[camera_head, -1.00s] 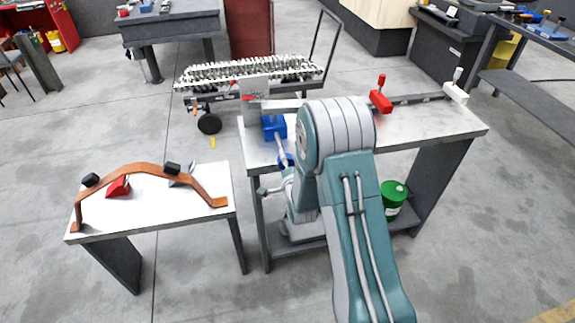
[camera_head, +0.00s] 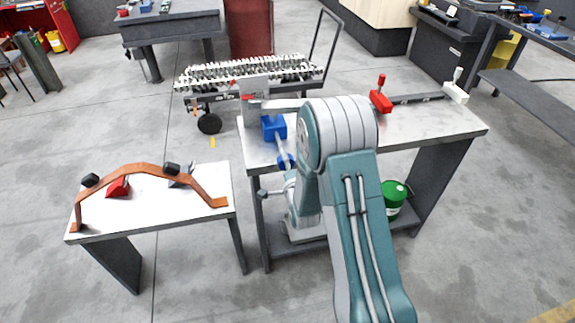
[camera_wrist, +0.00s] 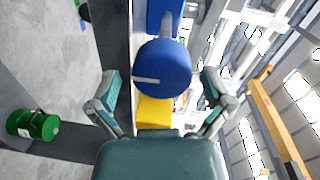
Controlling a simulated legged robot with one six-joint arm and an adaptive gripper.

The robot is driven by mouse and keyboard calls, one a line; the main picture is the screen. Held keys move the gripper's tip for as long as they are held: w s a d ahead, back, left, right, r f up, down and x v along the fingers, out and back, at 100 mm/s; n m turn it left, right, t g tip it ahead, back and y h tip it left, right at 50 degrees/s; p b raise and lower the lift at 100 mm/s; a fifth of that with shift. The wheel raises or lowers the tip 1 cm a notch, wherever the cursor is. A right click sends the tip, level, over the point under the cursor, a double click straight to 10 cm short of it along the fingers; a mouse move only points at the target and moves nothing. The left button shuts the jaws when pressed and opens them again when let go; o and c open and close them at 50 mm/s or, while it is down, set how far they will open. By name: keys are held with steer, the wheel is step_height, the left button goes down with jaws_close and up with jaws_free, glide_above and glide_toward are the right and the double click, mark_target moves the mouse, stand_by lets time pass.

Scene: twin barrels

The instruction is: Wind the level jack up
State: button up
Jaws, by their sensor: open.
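A blue jack block (camera_head: 274,127) sits at the near left end of the long workbench, with a pale shaft running down to a round blue knob (camera_head: 285,161). In the wrist view the knob (camera_wrist: 166,68) is large, face-on, with a white line mark on its face. My gripper (camera_wrist: 159,82) is open, one finger on each side of the knob, with visible gaps on both sides. I see no contact. In the head view my own arm hides most of the gripper. A yellow piece (camera_wrist: 155,112) shows just below the knob in the wrist view.
The workbench (camera_head: 430,122) carries a red clamp (camera_head: 380,100) and a white-handled one (camera_head: 455,92). A green can (camera_head: 394,197) stands on its lower shelf. A smaller table (camera_head: 150,210) at left holds an orange bent bar (camera_head: 146,168). A cart (camera_head: 250,78) stands behind.

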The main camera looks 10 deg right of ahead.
steer(key=shift+s, duration=2.9)
steer(key=s+r+n+g, duration=0.3)
steer(key=s+r+n, duration=0.1)
steer(key=r, duration=0.4)
steer(key=s+r+n+g, duration=0.3)
steer(key=r+n, duration=0.1)
steer(key=r, duration=0.4)
steer(key=s+r+n+g, duration=0.2)
steer(key=s+r+n, duration=0.1)
steer(key=s, duration=0.8)
steer(key=s+r+n+g, duration=0.3)
steer(key=s+n, duration=0.2)
steer(key=s, duration=0.6)
steer(key=shift+s+a+g, duration=0.15)
steer(key=shift+s+g, duration=0.15)
